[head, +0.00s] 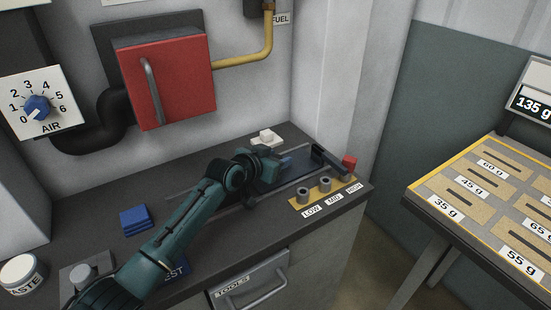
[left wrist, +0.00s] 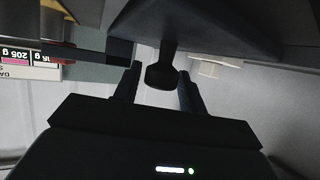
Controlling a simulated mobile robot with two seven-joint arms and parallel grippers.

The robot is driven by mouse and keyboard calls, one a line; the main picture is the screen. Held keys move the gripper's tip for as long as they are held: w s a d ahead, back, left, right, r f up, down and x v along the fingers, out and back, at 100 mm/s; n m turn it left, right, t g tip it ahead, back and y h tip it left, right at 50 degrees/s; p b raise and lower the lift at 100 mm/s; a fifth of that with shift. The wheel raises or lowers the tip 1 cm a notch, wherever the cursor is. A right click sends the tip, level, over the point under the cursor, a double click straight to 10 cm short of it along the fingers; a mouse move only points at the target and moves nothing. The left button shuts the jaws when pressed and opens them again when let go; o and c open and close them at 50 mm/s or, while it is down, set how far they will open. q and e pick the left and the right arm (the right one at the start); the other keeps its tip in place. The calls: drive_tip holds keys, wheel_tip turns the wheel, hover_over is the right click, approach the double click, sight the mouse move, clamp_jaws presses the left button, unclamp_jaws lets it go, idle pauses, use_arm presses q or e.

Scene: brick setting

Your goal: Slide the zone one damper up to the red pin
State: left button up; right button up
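My left gripper (head: 286,163) reaches over the dark slide track (head: 292,182) on the bench. In the left wrist view, its two fingers (left wrist: 158,92) stand apart on either side of a dark knob on a stem (left wrist: 161,76), with a visible gap on the left. I take this knob to be the damper's handle; in the head view the gripper hides it. A red block (head: 349,163), likely the red pin, stands at the right end of the track, by a dark crossbar (head: 330,160). My right gripper is not in view.
A yellow strip (head: 316,197) with grey posts and LOW, MID, HIGH labels runs along the bench front. A white block (head: 266,137) lies behind the gripper. Blue pads (head: 135,219) lie to the left. A red-doored box (head: 170,80) hangs on the wall above.

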use_arm(q)
drive_tip(key=shift+o, duration=1.1)
drive_tip(key=v, duration=1.3)
drive_tip(key=shift+p, duration=0.35)
drive_tip(key=shift+s, duration=0.1)
